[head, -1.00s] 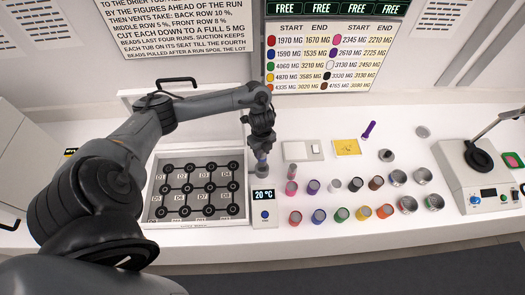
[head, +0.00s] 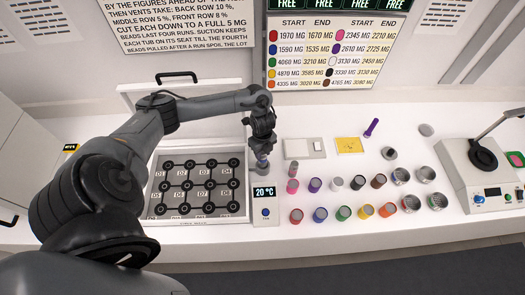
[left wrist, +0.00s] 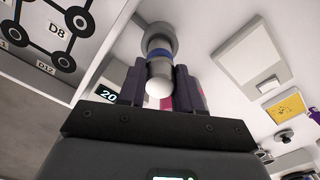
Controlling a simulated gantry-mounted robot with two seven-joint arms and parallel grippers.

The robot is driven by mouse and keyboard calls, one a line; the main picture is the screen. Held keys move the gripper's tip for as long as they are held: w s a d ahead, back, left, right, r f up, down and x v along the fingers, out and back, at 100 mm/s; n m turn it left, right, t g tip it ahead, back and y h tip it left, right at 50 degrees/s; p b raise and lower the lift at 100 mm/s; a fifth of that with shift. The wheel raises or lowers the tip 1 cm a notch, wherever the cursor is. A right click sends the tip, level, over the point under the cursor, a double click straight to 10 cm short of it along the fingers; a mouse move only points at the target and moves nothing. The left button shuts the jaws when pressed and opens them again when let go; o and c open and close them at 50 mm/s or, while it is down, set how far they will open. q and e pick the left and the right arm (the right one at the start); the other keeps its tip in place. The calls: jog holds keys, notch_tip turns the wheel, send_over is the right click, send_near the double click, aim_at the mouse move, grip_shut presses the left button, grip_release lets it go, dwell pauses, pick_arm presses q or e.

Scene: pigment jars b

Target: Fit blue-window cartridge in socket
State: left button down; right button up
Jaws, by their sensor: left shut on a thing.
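My left gripper (head: 262,152) points down beside the drying tray's right edge, just behind the 20 °C display unit. It is shut on a small cartridge (head: 262,167). In the left wrist view the cartridge (left wrist: 158,58) shows as a pale cylinder with a blue band, between the dark fingers of the gripper (left wrist: 160,88). Its far end meets or overlaps a round grey socket-like collar (left wrist: 158,32); I cannot tell whether it is seated in it. My right gripper is not in view.
The tray (head: 247,180) with labelled round seats lies left of the gripper. The display unit (head: 265,206) stands in front. A pink jar (head: 292,186) and several other coloured jars stand close by on the right. A white scale-like plate (head: 303,148) lies behind them.

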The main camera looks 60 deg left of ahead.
pick_arm(q)
jog(key=shift+f+b, duration=0.75)
jog(key=shift+f, duration=1)
jog(key=shift+f+b, duration=0.15)
jog(key=shift+b, duration=0.2)
jog(key=shift+f, duration=0.3)
jog(key=c, duration=0.7)
grip_release()
jog(key=shift+r, duration=0.1)
jog(key=shift+r, duration=0.15)
